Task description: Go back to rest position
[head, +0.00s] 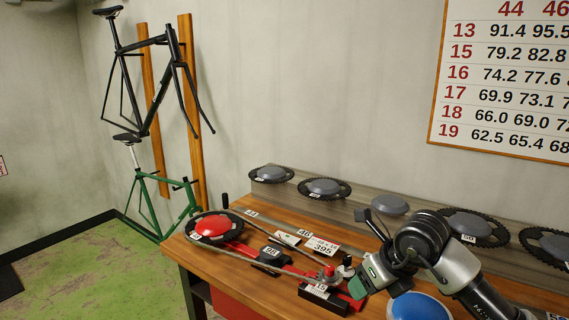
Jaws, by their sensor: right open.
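My right arm comes in from the lower right, and its gripper (372,272) is over the workbench (228,262), near the right end of a red stand (298,272). The gripper is open, and I see nothing held in it. My arm hides part of the bench behind it. A chainring with a red centre (212,227) sits at the left end of the stand, with a chain running from it to the right. My left gripper is not in view.
Chainrings with grey discs (323,187) stand on the shelf (240,184) along the wall. A blue round object (418,307) is below my right arm. Bicycle frames (142,205) hang on the left wall. Green floor (85,266) is open at the left.

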